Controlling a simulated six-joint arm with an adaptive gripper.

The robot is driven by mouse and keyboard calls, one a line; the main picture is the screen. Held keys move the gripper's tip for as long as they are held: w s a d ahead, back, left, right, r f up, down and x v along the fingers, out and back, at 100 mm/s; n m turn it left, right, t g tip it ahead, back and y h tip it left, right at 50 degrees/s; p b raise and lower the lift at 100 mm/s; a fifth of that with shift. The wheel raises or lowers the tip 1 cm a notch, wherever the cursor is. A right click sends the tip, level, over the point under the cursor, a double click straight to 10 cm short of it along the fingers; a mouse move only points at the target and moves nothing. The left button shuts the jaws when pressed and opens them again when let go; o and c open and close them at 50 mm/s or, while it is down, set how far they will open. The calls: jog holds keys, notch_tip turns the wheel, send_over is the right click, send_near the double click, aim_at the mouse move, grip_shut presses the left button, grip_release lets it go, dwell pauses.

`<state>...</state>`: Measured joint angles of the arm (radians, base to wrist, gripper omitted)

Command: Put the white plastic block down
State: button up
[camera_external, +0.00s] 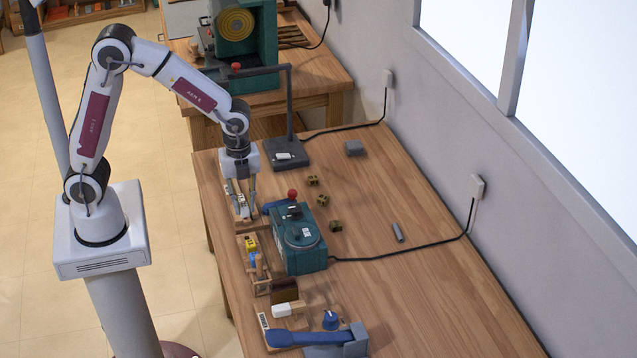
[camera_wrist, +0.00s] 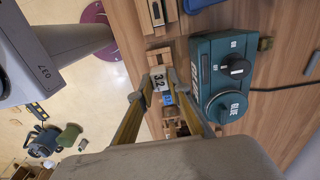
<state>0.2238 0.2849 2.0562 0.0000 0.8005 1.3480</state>
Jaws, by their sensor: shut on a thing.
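My gripper (camera_external: 240,207) points down near the left edge of the workbench, beside the teal machine. Its two fingers are shut on a small white plastic block (camera_external: 240,200). In the wrist view the block (camera_wrist: 158,79) shows between the fingertips with the dark figures "3.2" on it, and a blue patch lies just below it. The block is close above a wooden holder near the bench edge. I cannot tell whether it touches the holder.
The teal machine (camera_external: 302,250) with a knob and dial stands right of the gripper. A wooden rack (camera_external: 262,286) with yellow and blue pieces lies in front. A black stand (camera_external: 290,150) rises behind. The right of the bench (camera_external: 440,300) is mostly clear.

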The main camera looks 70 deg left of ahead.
aim_at(245, 215)
jog(key=shift+f, duration=2.1)
jog(key=shift+f, duration=2.3)
jog(key=shift+f, duration=0.2)
jog(key=o, duration=0.9)
jog(key=shift+c, duration=0.2)
jog(key=shift+r, duration=0.1)
jog(key=shift+w+r, duration=0.25)
jog(key=shift+r, duration=1.55)
jog(key=shift+w+r, duration=0.2)
jog(key=shift+r, duration=1.8)
